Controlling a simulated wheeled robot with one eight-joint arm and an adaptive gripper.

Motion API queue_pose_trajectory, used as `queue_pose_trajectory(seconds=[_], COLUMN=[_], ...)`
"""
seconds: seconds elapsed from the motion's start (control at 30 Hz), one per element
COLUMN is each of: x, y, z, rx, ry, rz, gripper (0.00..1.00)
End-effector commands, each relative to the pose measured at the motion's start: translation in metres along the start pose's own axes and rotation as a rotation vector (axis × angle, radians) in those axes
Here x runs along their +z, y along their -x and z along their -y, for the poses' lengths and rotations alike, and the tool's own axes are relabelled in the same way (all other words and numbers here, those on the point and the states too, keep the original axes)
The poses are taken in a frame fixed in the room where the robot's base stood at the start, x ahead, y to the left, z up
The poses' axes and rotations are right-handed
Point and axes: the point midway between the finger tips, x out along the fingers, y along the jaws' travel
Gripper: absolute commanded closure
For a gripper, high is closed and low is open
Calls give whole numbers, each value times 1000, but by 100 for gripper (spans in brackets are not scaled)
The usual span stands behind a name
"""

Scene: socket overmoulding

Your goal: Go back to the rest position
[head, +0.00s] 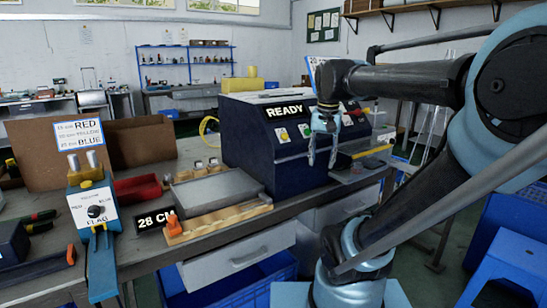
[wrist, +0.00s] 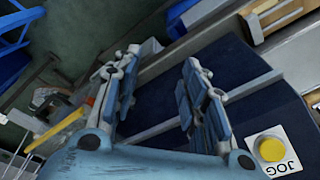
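My gripper (head: 324,148) hangs from my arm in front of the dark blue machine (head: 245,140) marked READY. In the wrist view my gripper (wrist: 160,95) shows two separate fingers with a clear gap between them, and nothing is held. The machine's dark blue face (wrist: 160,105) lies behind the fingers, with a yellow JOG button (wrist: 271,149) at the lower right.
The workbench (head: 150,255) holds a grey metal tray (head: 215,188), a wooden rack (head: 228,219) with an orange piece, a red bin (head: 137,190) and a blue device with a dial (head: 96,211). A blue stool (head: 505,262) stands on the floor at the right.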

Motion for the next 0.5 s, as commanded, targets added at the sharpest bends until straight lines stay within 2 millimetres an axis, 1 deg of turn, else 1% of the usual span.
queue_pose_trajectory(seconds=[0.03, 0.17, 0.2, 0.3, 0.4, 0.5], x=[14, 46, 56, 79, 97, 109], y=[-19, -65, -79, -112, -139, -157], z=[-11, -33, -39, -52, -63, -69], rx=[0, 0, 0, 2, 5, 7], ry=[25, 110, 136, 196, 244, 279], rz=[-7, -24, -28, -41, -50, -56], gripper=[61, 61, 61, 61, 61, 61])
